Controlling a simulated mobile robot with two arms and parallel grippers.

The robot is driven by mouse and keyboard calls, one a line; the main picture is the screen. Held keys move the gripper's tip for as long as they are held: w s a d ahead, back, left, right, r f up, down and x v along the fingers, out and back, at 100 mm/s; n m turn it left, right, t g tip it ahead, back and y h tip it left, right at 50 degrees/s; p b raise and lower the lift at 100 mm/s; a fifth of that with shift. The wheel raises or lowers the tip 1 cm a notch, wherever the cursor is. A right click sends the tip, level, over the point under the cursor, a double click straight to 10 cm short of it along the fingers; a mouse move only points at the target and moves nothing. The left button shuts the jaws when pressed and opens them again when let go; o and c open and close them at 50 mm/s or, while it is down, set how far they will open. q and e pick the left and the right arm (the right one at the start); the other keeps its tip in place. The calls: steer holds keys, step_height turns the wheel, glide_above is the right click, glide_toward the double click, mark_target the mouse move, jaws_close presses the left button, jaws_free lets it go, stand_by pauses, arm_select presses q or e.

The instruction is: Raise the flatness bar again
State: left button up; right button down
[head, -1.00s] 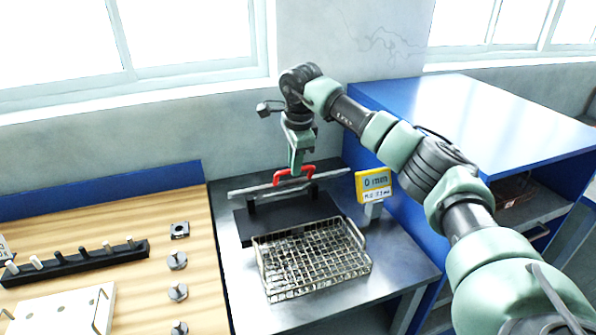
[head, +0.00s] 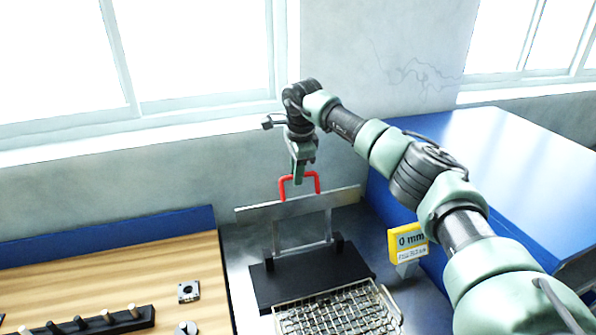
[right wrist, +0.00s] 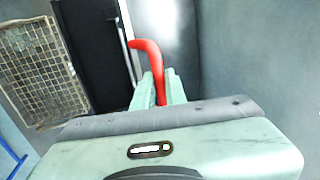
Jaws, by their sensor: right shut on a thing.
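The flatness bar (head: 258,213) is a long grey metal bar with a red handle (head: 284,189) on its top edge. It stands raised above a black base (head: 312,274) on two thin uprights and looks slightly tilted, right end higher. My right gripper (head: 299,176) is above the bar and shut on the red handle; the handle also shows between the fingers in the right wrist view (right wrist: 149,58). A yellow display (head: 408,240) to the right of the base reads 0 mm. My left gripper is not in view.
A wire mesh basket (head: 340,312) lies in front of the black base and shows in the right wrist view (right wrist: 38,72). A wooden bench (head: 120,270) with small metal parts is at left. A blue-topped cabinet (head: 500,165) stands at right, under my right arm.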

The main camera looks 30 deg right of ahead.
steer(key=shift+w+f, duration=0.1)
steer(key=shift+f, duration=0.05)
steer(key=shift+w+d+r, duration=0.15)
steer(key=shift+w+r, duration=0.05)
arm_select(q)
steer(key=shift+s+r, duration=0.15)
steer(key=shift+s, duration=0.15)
arm_select(e)
steer(key=shift+r, duration=0.1)
steer(key=shift+w+r, duration=0.1)
steer(key=shift+r, duration=0.05)
steer(key=c, duration=1.7)
jaws_free()
steer(key=shift+o, duration=1.2)
steer(key=shift+w+d+f, duration=0.2)
steer(key=shift+w+f, duration=0.3)
steer(key=shift+w, duration=0.25)
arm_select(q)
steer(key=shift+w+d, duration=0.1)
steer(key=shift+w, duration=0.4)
arm_select(e)
steer(key=shift+s, duration=0.1)
